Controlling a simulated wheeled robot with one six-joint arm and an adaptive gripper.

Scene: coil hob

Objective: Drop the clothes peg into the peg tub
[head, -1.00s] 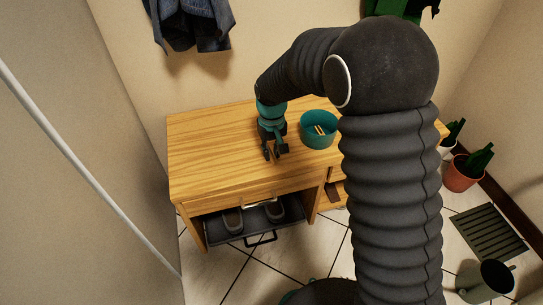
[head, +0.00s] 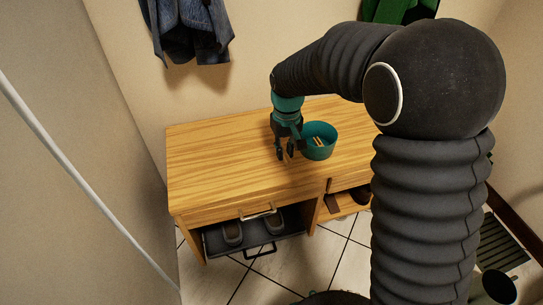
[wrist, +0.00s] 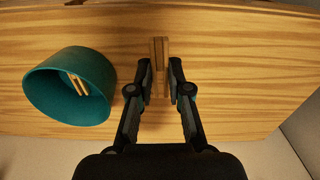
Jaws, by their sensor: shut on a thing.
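The wooden clothes peg (wrist: 160,52) is between the fingertips of my gripper (wrist: 160,76) in the wrist view. The gripper is shut on it, and the peg's end sticks out past the tips. In the head view my gripper (head: 290,154) points down over the wooden bench top, just left of the peg tub, and I cannot make out the peg there. The peg tub (head: 320,154) is a round teal bowl standing on the bench with a few wooden pegs inside. It also shows in the wrist view (wrist: 48,98), left of the gripper and apart from it.
The wooden bench (head: 215,165) has a clear top to the left of the gripper. Below it, an open dark tray (head: 265,238) holds shoes. A dark garment (head: 188,30) and a green one (head: 395,10) hang on the wall behind.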

